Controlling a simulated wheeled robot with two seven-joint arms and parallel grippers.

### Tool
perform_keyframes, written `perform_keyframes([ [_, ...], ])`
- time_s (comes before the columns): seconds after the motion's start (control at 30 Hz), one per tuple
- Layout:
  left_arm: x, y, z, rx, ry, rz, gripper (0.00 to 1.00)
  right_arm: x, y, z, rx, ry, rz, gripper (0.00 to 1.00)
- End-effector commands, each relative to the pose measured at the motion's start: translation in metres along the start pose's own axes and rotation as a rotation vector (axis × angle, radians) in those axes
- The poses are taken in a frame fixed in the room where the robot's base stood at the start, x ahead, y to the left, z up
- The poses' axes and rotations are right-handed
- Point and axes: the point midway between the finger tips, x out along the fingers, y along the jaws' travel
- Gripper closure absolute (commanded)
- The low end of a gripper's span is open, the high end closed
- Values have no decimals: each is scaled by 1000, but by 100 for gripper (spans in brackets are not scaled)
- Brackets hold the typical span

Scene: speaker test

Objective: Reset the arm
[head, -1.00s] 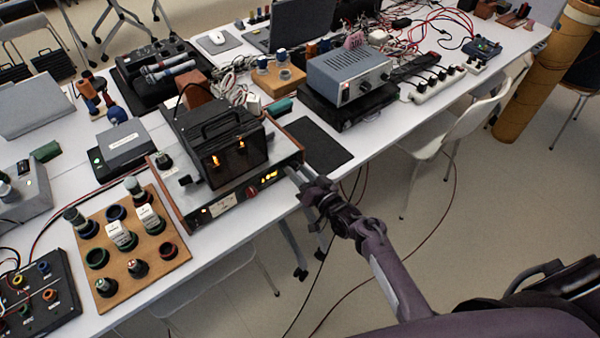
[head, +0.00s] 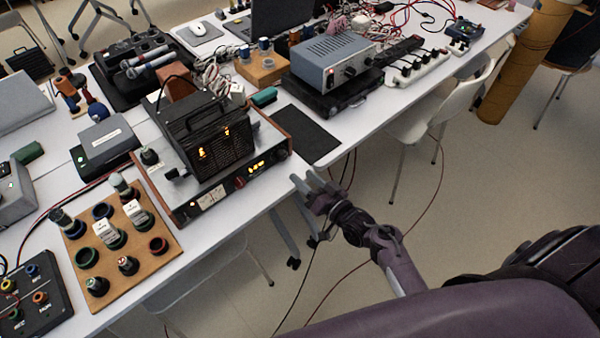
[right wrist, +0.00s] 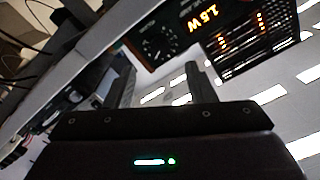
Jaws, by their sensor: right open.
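My right gripper (head: 305,181) is open and empty in the head view, in the air just off the table's front edge. It is close to the right end of the amplifier's front panel (head: 243,180), with a visible gap. The amplifier has wooden sides, a lit amber display, a red knob and a dark knob (head: 282,154). A black caged unit with glowing orange parts (head: 212,143) sits on it. In the right wrist view, both fingers of the gripper (right wrist: 158,78) stand apart with nothing between them. My left gripper is not in view.
A wooden board with several sockets and plugs (head: 152,228) lies left of the amplifier. A dark mat (head: 307,138) and a grey-blue instrument (head: 333,60) are to its right. A white chair (head: 447,105) stands by the table. Cables hang below the edge; the floor in front is fairly open.

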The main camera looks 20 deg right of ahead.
Motion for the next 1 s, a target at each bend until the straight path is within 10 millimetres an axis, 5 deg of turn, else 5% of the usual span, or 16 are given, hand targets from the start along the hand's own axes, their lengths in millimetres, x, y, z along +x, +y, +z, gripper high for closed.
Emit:
perform_keyframes([
  [0.57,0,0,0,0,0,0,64,0,-1,0,-17,-18,9,50],
  [0.8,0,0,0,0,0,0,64,-8,-10,5,-211,-272,152,50],
  [1.0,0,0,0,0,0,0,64,-46,-28,-2,-368,-574,326,50],
])
